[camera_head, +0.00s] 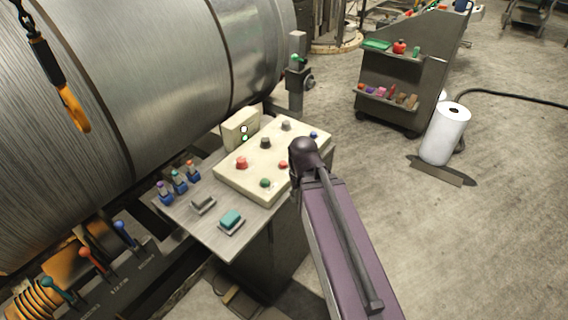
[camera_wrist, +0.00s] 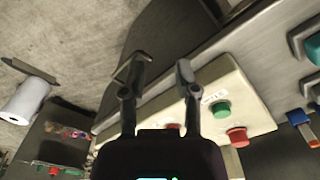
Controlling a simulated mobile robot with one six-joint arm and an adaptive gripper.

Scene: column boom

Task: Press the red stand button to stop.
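A cream control panel (camera_head: 228,178) sits on a grey stand beside the big metal roll. It carries a larger red button (camera_head: 242,162), a smaller red button (camera_head: 283,165) and a green button (camera_head: 265,183). I cannot tell from any readable label which red one is the stand button. In the wrist view my gripper (camera_wrist: 159,68) is open and empty, with its fingers apart. The green button (camera_wrist: 221,109) and larger red button (camera_wrist: 237,136) lie to the right of the fingers. The other red button (camera_wrist: 172,130) shows partly between the fingers. My arm hides my gripper in the head view.
Dark knobs (camera_head: 265,143) and a blue button (camera_head: 313,135) share the panel.

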